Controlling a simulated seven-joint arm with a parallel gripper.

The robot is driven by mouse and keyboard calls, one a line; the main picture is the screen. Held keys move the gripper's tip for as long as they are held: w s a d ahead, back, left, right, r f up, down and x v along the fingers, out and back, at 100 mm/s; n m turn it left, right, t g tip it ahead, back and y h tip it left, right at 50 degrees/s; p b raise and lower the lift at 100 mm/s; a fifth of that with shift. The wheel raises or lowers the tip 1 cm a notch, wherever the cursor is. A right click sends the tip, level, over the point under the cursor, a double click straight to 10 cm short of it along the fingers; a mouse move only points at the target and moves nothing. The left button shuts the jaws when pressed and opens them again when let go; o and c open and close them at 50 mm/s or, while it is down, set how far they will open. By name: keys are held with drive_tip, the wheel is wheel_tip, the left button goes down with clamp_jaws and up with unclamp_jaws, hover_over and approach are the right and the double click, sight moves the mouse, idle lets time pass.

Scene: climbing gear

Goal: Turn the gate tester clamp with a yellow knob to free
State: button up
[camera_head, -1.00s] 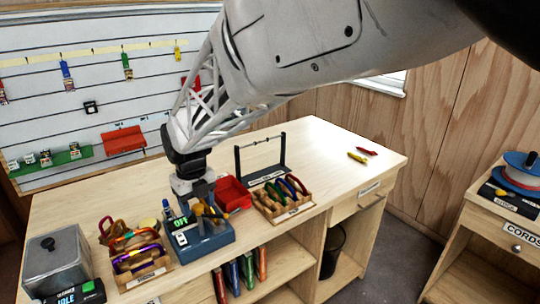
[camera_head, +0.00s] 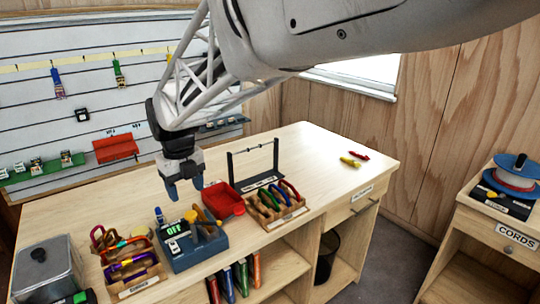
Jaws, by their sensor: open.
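The gate tester (camera_head: 197,257) is a blue-grey box near the front edge of the bench, with a green lit display (camera_head: 175,230) reading OFF. A yellow knob (camera_head: 190,216) stands on top of it. Tan and dark parts beside the knob make the clamp's exact position hard to tell. My gripper (camera_head: 186,192) is open and empty, pointing down above and behind the tester, apart from the knob. Its fingers hide none of the knob.
A red tray (camera_head: 223,203) and a wooden rack of coloured carabiners (camera_head: 280,222) stand right of the tester. A wooden sling box (camera_head: 138,283) is at left, near a grey metal container (camera_head: 48,275). A black bar stand (camera_head: 253,150) is behind. The bench's right side is mostly clear.

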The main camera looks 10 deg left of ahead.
drive_tip(key=shift+r, duration=0.35)
drive_tip(key=shift+w, duration=0.1)
drive_tip(key=c, duration=0.7)
drive_tip(key=shift+w+d+n, duration=0.1)
drive_tip(key=shift+n, duration=0.4)
drive_tip(key=c, duration=0.3)
drive_tip(key=shift+w+n, duration=0.15)
drive_tip(key=shift+n, duration=0.15)
clamp_jaws()
drive_tip(key=w+d+n+g, duration=0.1)
drive_tip(key=w+n, duration=0.3)
drive_tip(key=n, duration=0.8)
drive_tip(key=w+d+r+n+g, duration=0.1)
drive_tip(key=w+d+n, duration=0.3)
drive_tip(key=n, duration=0.9)
drive_tip(key=shift+w+g, duration=0.6)
drive_tip(key=shift+g, duration=0.1)
